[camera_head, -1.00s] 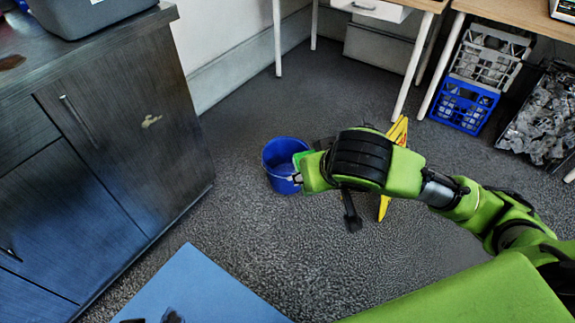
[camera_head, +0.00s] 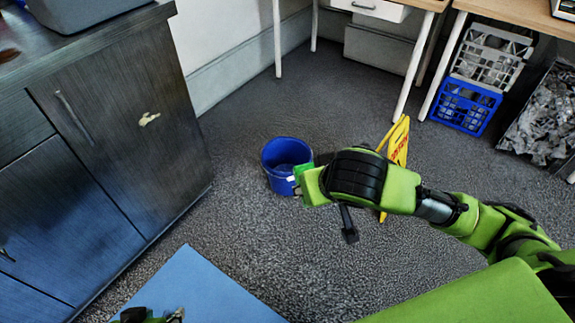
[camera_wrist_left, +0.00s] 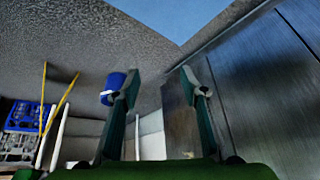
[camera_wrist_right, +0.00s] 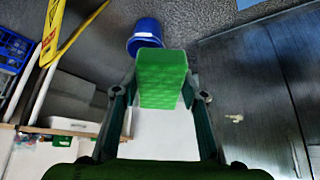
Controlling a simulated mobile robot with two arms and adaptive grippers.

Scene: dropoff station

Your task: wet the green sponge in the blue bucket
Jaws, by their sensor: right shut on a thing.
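The blue bucket (camera_head: 275,178) stands upright on the carpet near the dark cabinet. It also shows in the right wrist view (camera_wrist_right: 146,32) and left wrist view (camera_wrist_left: 114,82). The green sponge (camera_wrist_right: 162,78) is held between the fingers of my right gripper (camera_wrist_right: 160,92), which is shut on it. In the head view the sponge (camera_head: 304,165) shows at the bucket's right rim, partly hidden by my right gripper. I cannot tell whether it touches the bucket. My left gripper (camera_wrist_left: 155,82) is open and empty; only a little of it shows at the head view's bottom edge.
A yellow floor sign (camera_head: 398,140) stands right of the bucket, behind my right arm. A dark cabinet (camera_head: 110,130) is at left, and a blue surface (camera_head: 205,285) is in front. Stacked crates (camera_head: 465,106) sit under the desk.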

